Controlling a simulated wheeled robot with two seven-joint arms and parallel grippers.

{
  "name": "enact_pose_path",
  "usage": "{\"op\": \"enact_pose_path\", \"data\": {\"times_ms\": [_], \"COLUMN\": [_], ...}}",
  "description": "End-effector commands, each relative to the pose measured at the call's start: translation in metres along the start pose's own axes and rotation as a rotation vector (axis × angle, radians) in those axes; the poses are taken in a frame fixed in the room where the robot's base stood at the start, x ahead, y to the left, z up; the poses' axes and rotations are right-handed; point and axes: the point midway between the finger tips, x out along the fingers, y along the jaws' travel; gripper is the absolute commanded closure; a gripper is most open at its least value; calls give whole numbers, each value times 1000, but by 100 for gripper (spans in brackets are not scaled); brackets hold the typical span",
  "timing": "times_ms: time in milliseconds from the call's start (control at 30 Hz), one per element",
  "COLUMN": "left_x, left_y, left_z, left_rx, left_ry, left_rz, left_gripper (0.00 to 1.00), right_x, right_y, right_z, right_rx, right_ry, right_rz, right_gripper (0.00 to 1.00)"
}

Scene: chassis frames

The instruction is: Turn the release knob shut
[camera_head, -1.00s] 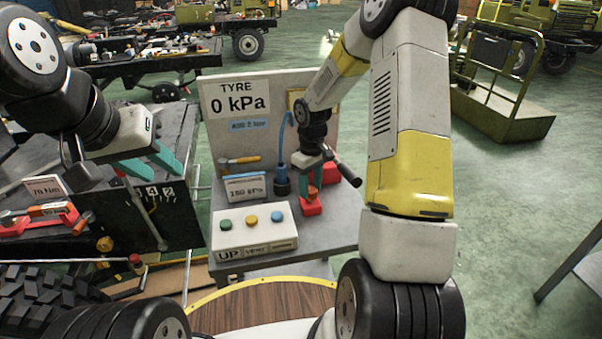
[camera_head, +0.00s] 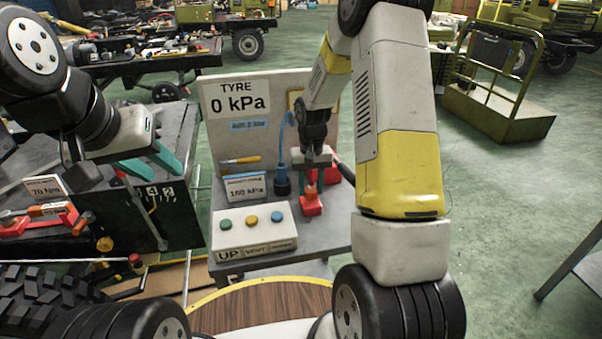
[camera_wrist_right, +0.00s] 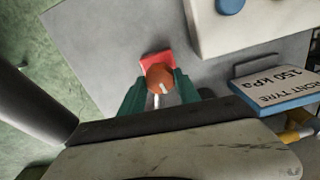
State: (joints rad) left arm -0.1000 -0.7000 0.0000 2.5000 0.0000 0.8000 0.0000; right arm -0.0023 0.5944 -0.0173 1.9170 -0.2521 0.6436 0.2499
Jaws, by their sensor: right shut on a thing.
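The release knob (camera_wrist_right: 160,77) is a round orange-brown knob with a pale mark, on a red base (camera_wrist_right: 150,60) that stands on the grey bench. In the head view the red base (camera_head: 311,205) shows below my right gripper (camera_head: 313,185). My right gripper (camera_wrist_right: 155,90) points down, with its green fingers shut on the knob from both sides. The fingers hide much of the knob in the head view. My left gripper (camera_head: 150,167) is open and empty, over the dark cart at the left.
A button box (camera_head: 254,229) with green, yellow and blue buttons stands left of the knob. A 150 kPa card (camera_head: 245,187) and a blue hose fitting (camera_head: 282,182) are close by. A panel (camera_head: 237,102) behind reads TYRE 0 kPa.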

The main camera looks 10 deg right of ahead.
Motion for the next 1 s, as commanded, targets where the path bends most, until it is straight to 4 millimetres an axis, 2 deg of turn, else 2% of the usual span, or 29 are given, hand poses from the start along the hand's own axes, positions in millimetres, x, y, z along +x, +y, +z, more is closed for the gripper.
{"op": "enact_pose_path", "data": {"times_ms": [400, 900, 933, 1000], "left_x": [0, 0, 0, 0], "left_y": [0, 0, 0, 0], "left_z": [0, 0, 0, 0], "left_rx": [0, 0, 0, 0], "left_ry": [0, 0, 0, 0], "left_rz": [0, 0, 0, 0], "left_gripper": [64, 64, 64, 64], "right_x": [0, 0, 0, 0], "right_y": [0, 0, 0, 0], "right_z": [0, 0, 0, 0], "right_rx": [168, 188, 187, 187], "right_ry": [-1, 0, 0, 0], "right_rz": [0, 0, 0, 0], "right_gripper": [100, 100, 55, 42]}}
